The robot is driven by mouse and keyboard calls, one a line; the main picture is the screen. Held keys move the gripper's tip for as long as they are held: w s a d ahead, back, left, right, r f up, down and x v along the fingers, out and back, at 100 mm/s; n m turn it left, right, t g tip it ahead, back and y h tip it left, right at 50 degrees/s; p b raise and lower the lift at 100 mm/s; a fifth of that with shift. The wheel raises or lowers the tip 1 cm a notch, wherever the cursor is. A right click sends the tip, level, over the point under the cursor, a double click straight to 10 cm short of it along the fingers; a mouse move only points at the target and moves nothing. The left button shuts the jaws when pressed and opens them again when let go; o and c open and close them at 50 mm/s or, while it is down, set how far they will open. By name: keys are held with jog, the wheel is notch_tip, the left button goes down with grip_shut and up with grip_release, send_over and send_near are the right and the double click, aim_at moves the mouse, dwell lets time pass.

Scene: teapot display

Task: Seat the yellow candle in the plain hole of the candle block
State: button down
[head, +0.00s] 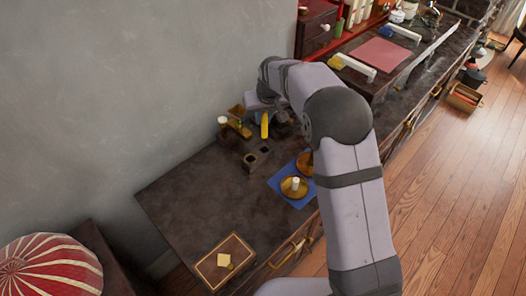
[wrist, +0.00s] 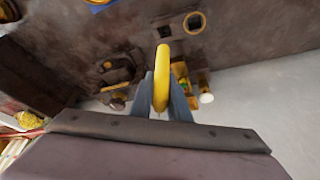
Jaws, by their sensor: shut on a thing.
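The yellow candle (head: 265,126) is held upright by my gripper (head: 268,113) above the table, at the back near the wall. In the wrist view the candle (wrist: 161,80) stands out between the two fingers of my gripper (wrist: 161,95), which are shut on it. The dark candle block (head: 250,163) sits on the table, in front of and slightly left of the candle in the head view. In the wrist view the block (wrist: 179,30) shows a plain dark hole (wrist: 165,31) and a hole with a brass-coloured ring (wrist: 194,22). The candle appears apart from the block.
A wooden holder (head: 240,128) with a white candle (head: 222,121) stands left of my gripper. A blue mat (head: 306,201) carries a brass dish with a white candle (head: 294,184). The table's left part is clear.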

aim_at(265, 132)
jog(key=shift+f+p, duration=0.8)
jog(key=shift+f, duration=4.25)
jog(key=shift+f, duration=0.1)
jog(key=c, duration=1.7)
grip_release()
jog(key=shift+s+r, duration=0.1)
jog(key=shift+r, duration=0.35)
jog(key=b+v, duration=0.1)
jog(key=v, duration=1)
jog(key=shift+s+r+b, duration=0.1)
jog(key=shift+s+b, duration=0.1)
jog(key=shift+b, duration=0.1)
jog(key=shift+d, duration=0.1)
